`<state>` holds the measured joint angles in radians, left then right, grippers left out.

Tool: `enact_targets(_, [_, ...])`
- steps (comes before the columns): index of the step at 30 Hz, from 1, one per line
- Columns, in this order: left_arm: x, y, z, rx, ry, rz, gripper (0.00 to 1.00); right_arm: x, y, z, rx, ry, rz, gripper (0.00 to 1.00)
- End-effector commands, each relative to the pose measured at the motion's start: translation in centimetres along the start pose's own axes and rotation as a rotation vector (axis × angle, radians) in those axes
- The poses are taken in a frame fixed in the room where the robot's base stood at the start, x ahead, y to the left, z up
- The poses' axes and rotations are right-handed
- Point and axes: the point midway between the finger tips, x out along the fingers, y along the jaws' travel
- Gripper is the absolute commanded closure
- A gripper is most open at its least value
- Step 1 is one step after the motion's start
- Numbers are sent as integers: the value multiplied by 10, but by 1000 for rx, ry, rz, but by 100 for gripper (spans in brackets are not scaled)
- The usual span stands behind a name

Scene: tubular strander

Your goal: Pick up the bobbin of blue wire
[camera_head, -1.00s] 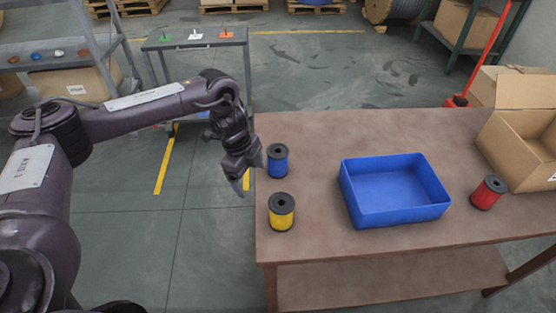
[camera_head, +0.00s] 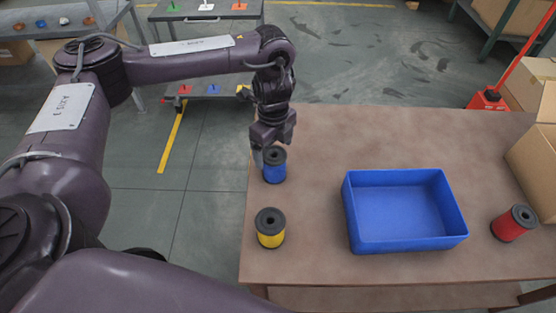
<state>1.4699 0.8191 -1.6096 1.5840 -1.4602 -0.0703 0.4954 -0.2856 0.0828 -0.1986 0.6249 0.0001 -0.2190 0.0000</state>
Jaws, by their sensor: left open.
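The bobbin of blue wire (camera_head: 274,172) stands upright near the left edge of the brown table. It has dark end flanges. My left gripper (camera_head: 272,150) points down at the top of this bobbin, with its fingers open around or just behind the upper flange. I cannot tell whether the fingers touch it. The far side of the bobbin is hidden. My right gripper is not in view.
A bobbin of yellow wire (camera_head: 270,232) stands in front of the blue one. A blue tray (camera_head: 408,245) sits mid-table and a bobbin of red wire (camera_head: 512,224) is right of it. A cardboard box (camera_head: 537,150) stands at the right. The table's back middle is clear.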

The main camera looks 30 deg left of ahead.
Motion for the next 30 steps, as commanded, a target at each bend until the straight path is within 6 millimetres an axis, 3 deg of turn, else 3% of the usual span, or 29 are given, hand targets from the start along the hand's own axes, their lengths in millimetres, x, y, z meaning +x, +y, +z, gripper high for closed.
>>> enact_targets(3, [13, 0, 0, -1, 1, 3, 13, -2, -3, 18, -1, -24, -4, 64])
enact_targets(8, [35, -2, 0, -1, -1, 2, 13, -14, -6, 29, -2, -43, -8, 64])
enact_targets(13, [55, -3, 0, -2, 0, 1, 13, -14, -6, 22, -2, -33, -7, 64])
enact_targets(21, [58, -3, 0, -2, 0, 0, 15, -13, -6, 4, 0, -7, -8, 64])
enact_targets(30, [58, -3, 0, -2, 0, -1, 54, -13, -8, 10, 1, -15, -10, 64])
